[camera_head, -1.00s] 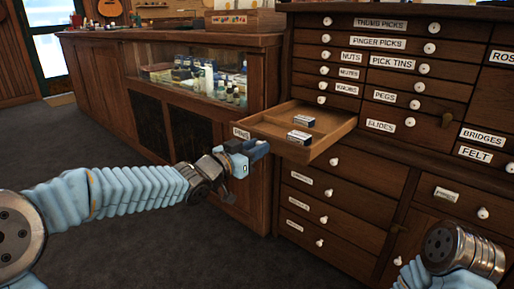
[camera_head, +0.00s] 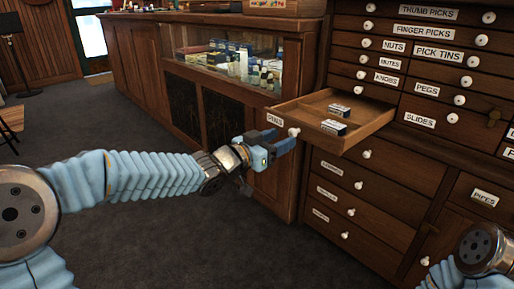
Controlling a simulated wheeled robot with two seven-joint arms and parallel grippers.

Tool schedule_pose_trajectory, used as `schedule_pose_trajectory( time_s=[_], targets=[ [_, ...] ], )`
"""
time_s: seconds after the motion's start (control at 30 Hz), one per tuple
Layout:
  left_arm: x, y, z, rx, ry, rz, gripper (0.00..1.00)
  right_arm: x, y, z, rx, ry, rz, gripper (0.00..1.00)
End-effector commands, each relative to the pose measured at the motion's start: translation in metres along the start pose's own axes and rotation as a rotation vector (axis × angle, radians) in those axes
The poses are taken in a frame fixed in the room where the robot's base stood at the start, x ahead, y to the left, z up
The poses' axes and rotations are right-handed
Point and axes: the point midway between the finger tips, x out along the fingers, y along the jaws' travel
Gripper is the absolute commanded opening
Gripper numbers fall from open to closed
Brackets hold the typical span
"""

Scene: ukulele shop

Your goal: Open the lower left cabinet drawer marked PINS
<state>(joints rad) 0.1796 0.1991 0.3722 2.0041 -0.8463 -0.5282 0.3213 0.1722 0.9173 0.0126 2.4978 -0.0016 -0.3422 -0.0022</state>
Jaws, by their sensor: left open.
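The PINS drawer (camera_head: 372,143) stands pulled out from the wooden cabinet, its tray open to view with two small boxes (camera_head: 336,119) inside. Its front carries a white label (camera_head: 275,120) and a white knob (camera_head: 294,132). My left gripper (camera_head: 284,141) is open at the drawer front, its fingers just below and beside the knob. I cannot tell whether they touch it. My right gripper is out of view; only part of my right arm shows at the lower right.
More closed labelled drawers sit above and below, such as SLIDES (camera_head: 420,120) and PIPES (camera_head: 484,197). A glass-fronted counter (camera_head: 232,68) stands behind and left of the open drawer.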

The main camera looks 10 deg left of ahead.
Motion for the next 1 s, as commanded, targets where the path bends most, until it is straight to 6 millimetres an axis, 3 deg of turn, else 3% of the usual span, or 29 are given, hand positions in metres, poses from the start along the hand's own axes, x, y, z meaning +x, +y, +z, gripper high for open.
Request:
schedule_pose_trajectory(
  time_s=[0.2,0.4,0.87,0.97,1.0],
  targets=[
    [-0.056,-0.001,-0.003,0.002,-0.001,-0.003,0.54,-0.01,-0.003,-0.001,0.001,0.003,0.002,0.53],
    [-0.087,0.0,-0.002,0.001,0.0,-0.002,0.54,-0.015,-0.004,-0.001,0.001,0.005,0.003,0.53],
    [-0.096,0.0,0.002,-0.006,-0.004,-0.001,0.54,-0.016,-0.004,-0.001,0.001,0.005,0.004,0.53],
    [-0.09,-0.006,0.02,-0.063,-0.042,-0.021,0.54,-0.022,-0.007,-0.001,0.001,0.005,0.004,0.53],
    [-0.086,-0.009,0.035,-0.107,-0.074,-0.036,0.54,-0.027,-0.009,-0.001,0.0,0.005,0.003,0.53]
  ],
)
